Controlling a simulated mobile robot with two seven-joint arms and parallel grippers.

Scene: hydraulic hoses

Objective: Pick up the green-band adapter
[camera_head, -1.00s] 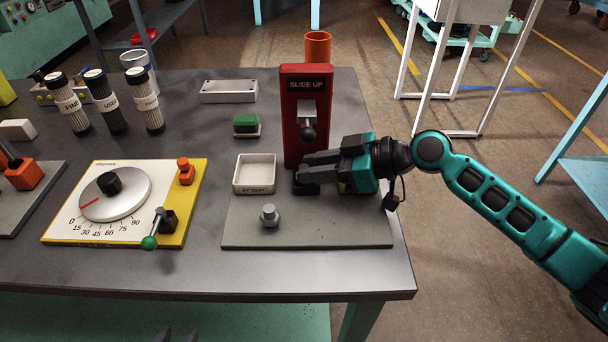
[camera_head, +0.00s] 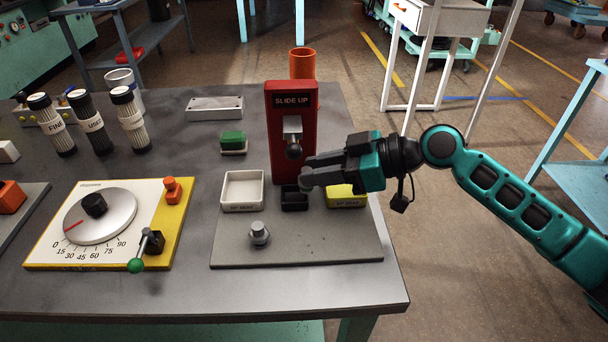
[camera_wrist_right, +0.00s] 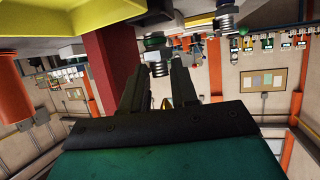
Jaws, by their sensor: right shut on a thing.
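The green-band adapter (camera_wrist_right: 155,42) shows between the fingertips in the right wrist view, with its green band and a metal threaded part. In the head view only a small greenish bit of it (camera_head: 305,184) shows under the fingertips. My right gripper (camera_head: 306,171) is shut on it, just above and beside the small black tray (camera_head: 294,205), in front of the red slide-up post (camera_head: 291,105). The fingers hide most of the adapter in the head view. My left gripper is not in view.
A white tray (camera_head: 242,207) stands left of the black tray and a yellow tray (camera_head: 346,203) right of it. A grey peg (camera_head: 259,233) stands on the plate in front. The yellow dial board (camera_head: 165,245) lies to the left. The plate's front right is clear.

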